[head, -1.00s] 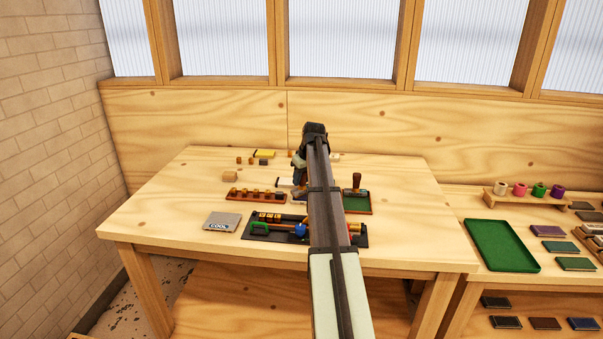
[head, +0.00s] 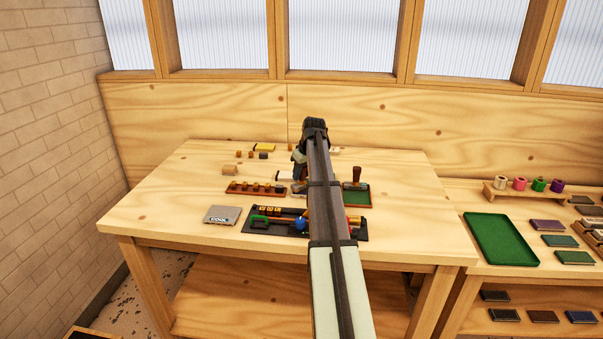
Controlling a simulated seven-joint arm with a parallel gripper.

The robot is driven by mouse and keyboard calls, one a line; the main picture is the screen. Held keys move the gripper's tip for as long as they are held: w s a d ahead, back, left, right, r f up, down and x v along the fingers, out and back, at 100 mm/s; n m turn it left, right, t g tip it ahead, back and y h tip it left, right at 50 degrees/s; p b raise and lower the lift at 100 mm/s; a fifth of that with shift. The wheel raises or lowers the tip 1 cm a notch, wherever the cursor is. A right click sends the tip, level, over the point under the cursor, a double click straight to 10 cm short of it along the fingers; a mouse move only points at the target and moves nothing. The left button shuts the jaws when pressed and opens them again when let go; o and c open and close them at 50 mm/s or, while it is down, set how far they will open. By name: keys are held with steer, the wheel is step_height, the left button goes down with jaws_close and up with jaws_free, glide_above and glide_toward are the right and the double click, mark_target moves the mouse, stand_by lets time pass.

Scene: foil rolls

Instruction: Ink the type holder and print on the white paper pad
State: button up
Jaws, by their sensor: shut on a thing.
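My gripper (head: 301,174) hangs below the end of my arm, above the middle of the table. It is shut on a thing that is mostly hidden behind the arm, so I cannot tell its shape. A small white block or pad (head: 285,176) shows just left of the gripper; I cannot tell whether it is the paper pad or whether they touch. Right of the arm lies a green pad in a brown frame (head: 357,197), with an upright brown-handled tool (head: 357,177) at its back. A grey slab with white lettering (head: 222,215) lies at the front left.
A black tray (head: 255,228) with gold blocks and coloured tools lies in front, partly behind my arm. A brown rack with several small pieces (head: 256,189) stands left. A yellow block (head: 264,147) lies at the back. A side table holds a green tray (head: 499,242).

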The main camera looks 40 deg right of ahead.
steer(key=shift+f, duration=0.45)
stand_by(1.0)
steer(key=shift+r, duration=0.15)
steer(key=shift+r, duration=3.35)
steer(key=w+d, duration=0.2)
steer(key=w, duration=1.1)
steer(key=shift+d+f, duration=0.2)
steer(key=shift+f, duration=2.65)
steer(key=shift+f, duration=0.55)
